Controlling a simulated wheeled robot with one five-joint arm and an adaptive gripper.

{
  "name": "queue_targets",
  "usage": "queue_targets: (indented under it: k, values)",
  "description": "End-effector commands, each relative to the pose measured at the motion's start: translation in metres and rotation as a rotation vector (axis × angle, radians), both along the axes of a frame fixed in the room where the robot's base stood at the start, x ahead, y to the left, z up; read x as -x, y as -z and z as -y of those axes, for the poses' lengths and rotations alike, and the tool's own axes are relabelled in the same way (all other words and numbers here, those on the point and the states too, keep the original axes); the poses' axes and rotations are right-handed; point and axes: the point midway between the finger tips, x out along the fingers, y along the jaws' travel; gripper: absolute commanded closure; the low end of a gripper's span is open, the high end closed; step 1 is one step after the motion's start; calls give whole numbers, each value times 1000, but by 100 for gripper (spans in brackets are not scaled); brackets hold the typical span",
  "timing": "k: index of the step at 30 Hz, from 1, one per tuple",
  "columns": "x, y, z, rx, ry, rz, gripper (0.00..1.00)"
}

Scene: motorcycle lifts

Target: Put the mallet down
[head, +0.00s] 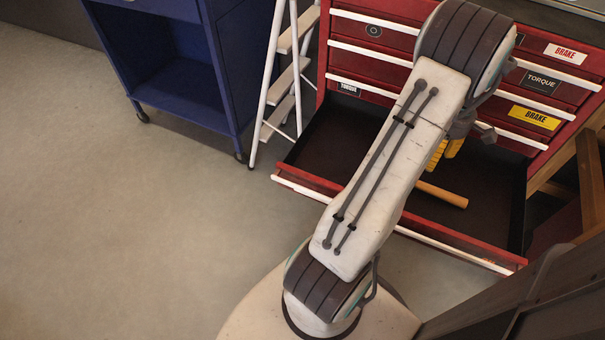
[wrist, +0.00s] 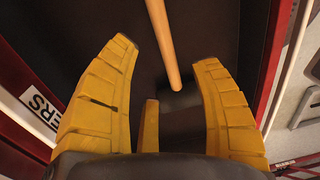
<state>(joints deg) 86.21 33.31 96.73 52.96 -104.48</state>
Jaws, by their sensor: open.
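The mallet shows only as a plain wooden handle (head: 442,195) lying in the open bottom drawer (head: 478,212) of a red tool cabinet. Its head is hidden behind my arm in the head view. In the wrist view the handle (wrist: 163,42) runs from the top edge down between my fingertips, and the mallet head is out of frame. My gripper (head: 442,153) has yellow fingers and hangs over the drawer. In the wrist view my gripper (wrist: 165,54) is spread open, with clear gaps between both fingers and the handle.
The red tool cabinet (head: 375,54) has closed, labelled drawers above the open one. A white stepladder (head: 287,82) stands to its left, and a blue cart (head: 180,75) farther left. A wooden post (head: 590,180) is at the right. Open floor (head: 110,220) lies at the left.

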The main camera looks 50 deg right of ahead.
Motion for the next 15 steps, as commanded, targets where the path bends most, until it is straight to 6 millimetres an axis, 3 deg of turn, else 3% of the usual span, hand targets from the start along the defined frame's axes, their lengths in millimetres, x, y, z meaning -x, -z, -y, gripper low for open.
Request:
queue_targets:
  k: [4,8,11,15]
  values:
    - [-14,-6,-5,8,1,-1,42]
    - [-56,-25,-25,27,13,-2,42]
    - [-101,-46,-57,50,33,2,42]
    - [-160,-75,-122,83,74,21,42]
